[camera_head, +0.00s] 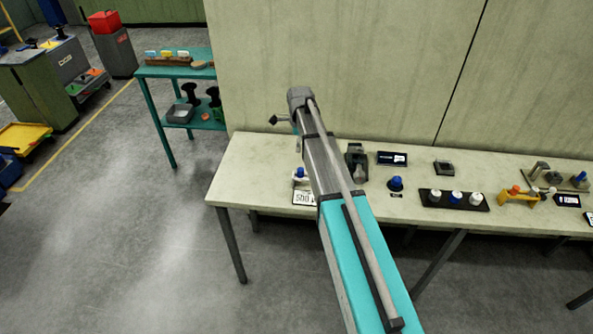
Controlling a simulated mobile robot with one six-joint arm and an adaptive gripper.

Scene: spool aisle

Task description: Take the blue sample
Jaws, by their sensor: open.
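Several blue pieces are on the long pale bench, and I cannot tell which is the blue sample. One small blue piece (300,172) is at the bench's left, beside my arm and partly hidden by it. A larger blue piece (396,183) stands on the bench right of my arm. A further blue piece (580,177) is on a beige stand at the far right. My teal and grey arm reaches up across the bench. I cannot make out my gripper's fingers.
The pale bench (245,180) runs along a panelled wall. A dark device (356,160), a small display (391,158) and a yellow-orange holder (518,197) are on it. A teal shelf (147,72) stands behind at left.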

